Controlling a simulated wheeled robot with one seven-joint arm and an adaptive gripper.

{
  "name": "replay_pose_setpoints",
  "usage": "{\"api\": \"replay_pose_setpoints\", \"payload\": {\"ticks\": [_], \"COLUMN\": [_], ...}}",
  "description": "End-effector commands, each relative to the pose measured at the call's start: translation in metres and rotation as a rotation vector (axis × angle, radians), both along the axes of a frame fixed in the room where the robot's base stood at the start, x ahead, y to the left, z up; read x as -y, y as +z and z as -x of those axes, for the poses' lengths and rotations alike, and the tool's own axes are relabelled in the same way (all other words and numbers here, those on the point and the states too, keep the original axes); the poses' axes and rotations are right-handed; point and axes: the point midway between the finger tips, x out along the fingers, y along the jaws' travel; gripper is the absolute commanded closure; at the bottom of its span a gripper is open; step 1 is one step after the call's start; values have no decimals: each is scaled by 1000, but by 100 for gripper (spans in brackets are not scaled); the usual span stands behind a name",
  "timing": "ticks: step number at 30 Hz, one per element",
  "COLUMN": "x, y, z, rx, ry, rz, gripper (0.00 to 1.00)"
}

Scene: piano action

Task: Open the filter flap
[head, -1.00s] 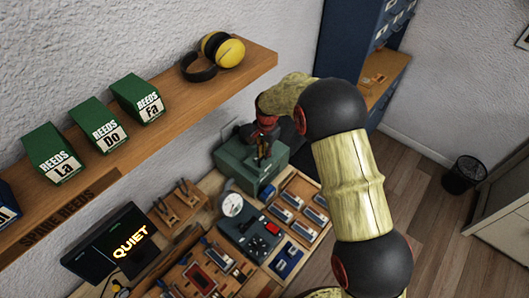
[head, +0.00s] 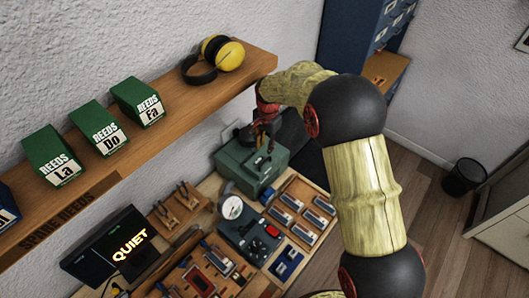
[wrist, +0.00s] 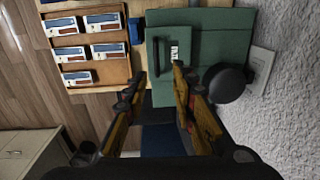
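A green box-shaped machine (head: 245,168) stands on the workbench by the wall. In the wrist view its green body (wrist: 215,30) fills the upper middle, with a smaller green panel (wrist: 180,42) bearing a white label; I cannot tell for sure whether this panel is the filter flap. A dark bar (wrist: 155,55) shows at the panel's left side. My gripper (wrist: 159,73) is open, its two fingers apart, with the panel's lower part between and beyond the tips. In the head view my gripper (head: 266,132) is over the machine's top, small and partly hidden by my arm.
A dark round part (wrist: 226,83) sits beside the right finger, near the wall. A tray of small blue-and-white blocks (wrist: 85,50) lies left of the machine. A wooden shelf (head: 170,97) with reed boxes and yellow ear defenders (head: 228,54) juts out above the bench.

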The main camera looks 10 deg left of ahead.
Motion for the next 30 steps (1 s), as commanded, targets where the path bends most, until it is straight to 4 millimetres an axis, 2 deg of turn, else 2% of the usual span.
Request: {"api": "replay_pose_setpoints", "payload": {"ticks": [3,10,30], "x": [1,2,3], "y": [23,47,50], "z": [0,1,2], "rx": [2,0,0], "ry": [0,0,17], "rz": [-1,0,1], "gripper": [74,74,74]}}
